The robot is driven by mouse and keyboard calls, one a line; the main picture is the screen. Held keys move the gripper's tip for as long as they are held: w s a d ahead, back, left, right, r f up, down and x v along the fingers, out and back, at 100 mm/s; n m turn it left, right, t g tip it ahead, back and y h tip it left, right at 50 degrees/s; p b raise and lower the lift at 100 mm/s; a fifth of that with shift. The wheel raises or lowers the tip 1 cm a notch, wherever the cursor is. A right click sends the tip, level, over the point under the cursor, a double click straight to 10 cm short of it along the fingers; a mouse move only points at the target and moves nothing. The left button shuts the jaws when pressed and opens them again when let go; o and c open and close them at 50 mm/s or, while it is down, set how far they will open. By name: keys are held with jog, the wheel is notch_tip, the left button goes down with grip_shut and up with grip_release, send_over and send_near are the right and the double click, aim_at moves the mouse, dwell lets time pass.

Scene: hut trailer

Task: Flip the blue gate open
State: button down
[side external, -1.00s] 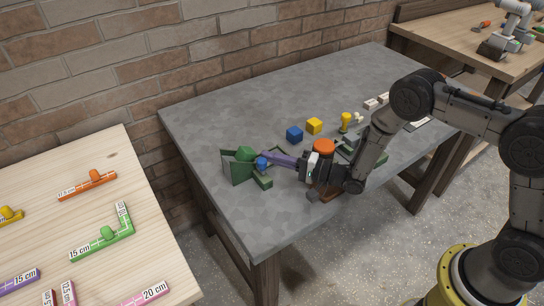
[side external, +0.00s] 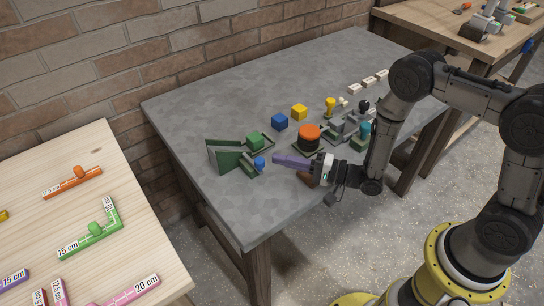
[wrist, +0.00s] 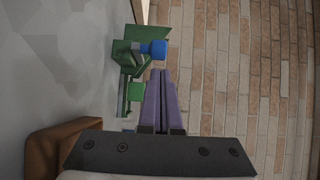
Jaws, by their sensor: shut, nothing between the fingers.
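A green fixture (side external: 224,157) with upright panels stands near the left front of the grey table. A small blue rounded piece (side external: 259,163), the only blue part I see on it, is at its front right side. It also shows as a blue cylinder in the wrist view (wrist: 154,49). A green block (side external: 255,140) sits at the fixture's right part. My gripper (side external: 276,159) has long purple fingers, shut and empty. They point left toward the blue piece, with a small gap between. How the blue piece is hinged is too small to tell.
An orange-topped black round thing (side external: 309,137) stands just behind my gripper. A brown object (side external: 305,179) is close below it. The left back of the table is clear.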

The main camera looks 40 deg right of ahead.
jog(key=v, duration=0.6)
jog(key=shift+s+d, duration=0.15)
jog(key=shift+s, duration=0.1)
